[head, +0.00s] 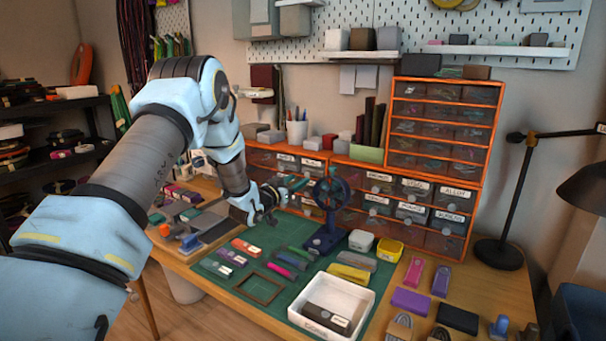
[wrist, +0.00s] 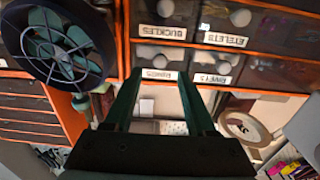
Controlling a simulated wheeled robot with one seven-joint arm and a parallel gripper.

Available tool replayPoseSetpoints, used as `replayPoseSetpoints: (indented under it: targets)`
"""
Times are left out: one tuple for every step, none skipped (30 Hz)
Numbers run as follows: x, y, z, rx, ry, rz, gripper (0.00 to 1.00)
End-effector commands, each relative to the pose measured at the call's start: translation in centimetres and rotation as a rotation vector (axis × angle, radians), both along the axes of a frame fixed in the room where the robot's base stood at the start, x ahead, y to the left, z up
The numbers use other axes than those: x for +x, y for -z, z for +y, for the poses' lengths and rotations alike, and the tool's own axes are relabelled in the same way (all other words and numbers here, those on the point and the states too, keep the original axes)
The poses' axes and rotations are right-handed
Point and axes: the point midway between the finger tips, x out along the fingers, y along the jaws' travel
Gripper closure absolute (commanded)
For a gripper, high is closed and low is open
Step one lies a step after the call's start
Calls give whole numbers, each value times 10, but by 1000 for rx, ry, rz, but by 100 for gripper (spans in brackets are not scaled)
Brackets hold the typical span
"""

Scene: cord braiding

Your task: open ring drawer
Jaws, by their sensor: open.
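The wrist view looks upside down at the small drawers in orange frames. A drawer with a clear front and a pale round knob (wrist: 160,61) carries a small label (wrist: 160,74) that seems to read RINGS, though it is blurred. It looks shut, flush with its neighbours. My gripper (wrist: 158,77) is open and empty, its two green fingers pointing at this drawer, one on each side of its label. I cannot tell whether they touch the front. In the head view my gripper (head: 283,189) is in front of the left drawer block, partly hiding the lower drawers.
A dark blue fan (head: 328,198) stands close to the right of my gripper; it also shows in the wrist view (wrist: 53,45). A white tray (head: 357,313) and several cords lie on the green mat (head: 213,266). A cup of pens (head: 297,128) stands above the drawers.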

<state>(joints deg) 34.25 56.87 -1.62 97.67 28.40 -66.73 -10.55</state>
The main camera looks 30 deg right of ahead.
Motion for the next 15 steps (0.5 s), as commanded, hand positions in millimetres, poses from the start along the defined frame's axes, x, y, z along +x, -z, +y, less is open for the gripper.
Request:
replayPoseSetpoints:
  targets:
    - [4,-2,-9,0,2,0,44]
    - [7,-2,-13,0,2,0,44]
    - [10,-2,-19,-1,1,0,44]
    - [12,-1,-22,0,1,1,44]
    - [14,-1,-25,1,0,0,44]
    - [16,-1,-29,0,0,0,44]
    - [17,-1,-31,0,0,0,44]
    - [19,-1,-34,1,0,0,44]
    - [20,0,-36,2,0,1,44]
    - [21,0,-37,1,0,0,44]
    - [21,0,-39,1,0,0,44]
    - [22,0,-40,1,-1,0,44]
    - [22,0,-40,1,-1,0,44]
    - [22,0,-40,1,-1,0,44]
    - [23,0,-41,0,-1,1,44]
